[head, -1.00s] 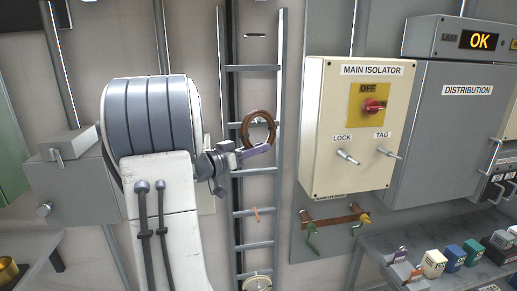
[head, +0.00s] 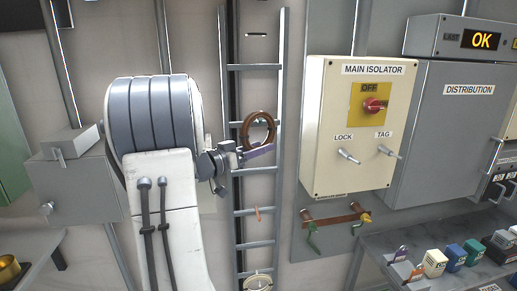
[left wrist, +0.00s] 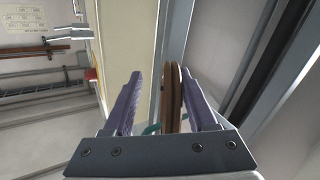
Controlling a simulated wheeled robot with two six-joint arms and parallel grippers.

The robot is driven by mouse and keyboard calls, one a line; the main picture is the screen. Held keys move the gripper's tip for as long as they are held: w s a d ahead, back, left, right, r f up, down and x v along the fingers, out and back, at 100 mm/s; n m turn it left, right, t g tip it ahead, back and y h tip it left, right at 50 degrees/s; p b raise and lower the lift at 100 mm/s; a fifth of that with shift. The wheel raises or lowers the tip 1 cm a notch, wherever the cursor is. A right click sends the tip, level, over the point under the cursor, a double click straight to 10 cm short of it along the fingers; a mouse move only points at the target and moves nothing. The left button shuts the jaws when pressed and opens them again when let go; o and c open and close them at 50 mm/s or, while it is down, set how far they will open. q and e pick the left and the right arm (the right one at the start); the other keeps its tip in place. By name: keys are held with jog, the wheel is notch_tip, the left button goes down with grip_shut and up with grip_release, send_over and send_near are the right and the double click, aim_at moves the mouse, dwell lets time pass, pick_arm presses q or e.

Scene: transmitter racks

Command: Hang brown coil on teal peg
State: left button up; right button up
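The brown coil (head: 259,127) is an upright ring in front of the ladder rails in the head view. My left gripper (head: 258,152) is at its lower edge. In the left wrist view, the purple fingers of my left gripper (left wrist: 165,105) stand apart on either side of the brown coil (left wrist: 172,95), seen edge-on. There is a clear gap to the left finger, and the coil is nearer the right one. A small teal piece, likely the teal peg (left wrist: 153,128), shows beside the coil; most of it is hidden. My right gripper is out of view.
The ladder (head: 281,100) stands behind the coil, with a small orange ring (head: 257,214) and a pale coil (head: 258,283) lower down. The cream main isolator box (head: 330,155) is to the right. A shelf with several coloured blocks is at lower right.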

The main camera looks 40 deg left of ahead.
pick_arm(q)
jog(key=shift+d, duration=0.1)
dwell(0.3)
jog(key=s+d+r+p, duration=0.1)
jog(key=s+d+r, duration=0.1)
jog(key=s+d, duration=0.55)
jog(key=w+d+f+m+g+h+b, duration=0.15)
jog(key=f+b, duration=0.45)
jog(key=f, duration=0.6)
jog(key=w+d+f+m+h+b, duration=0.25)
jog(key=f+b, duration=0.35)
jog(key=f, duration=0.5)
jog(key=w+d+f+m+g+h+b, duration=0.1)
jog(key=w+d+f+m+h+b, duration=0.15)
jog(key=f+b, duration=0.7)
jog(key=w+d+g+y+p, duration=0.3)
jog(key=w+d+y+p, duration=0.15)
jog(key=d+p, duration=0.2)
jog(key=s+d+r+g+y+p, duration=0.2)
jog(key=s+d+g, duration=0.2)
jog(key=s+d, duration=0.35)
jog(key=s+d+r+g+y+p, duration=0.1)
jog(key=s+d+g+y+p, duration=0.2)
jog(key=s+d, duration=0.5)
jog(key=s+d+r+m+g, duration=0.1)
jog(key=s+g, duration=0.4)
jog(key=s, duration=1.1)
jog(key=shift+d+r+h+p, duration=0.4)
jog(key=shift+d+p, duration=0.05)
jog(key=shift+d, duration=0.15)
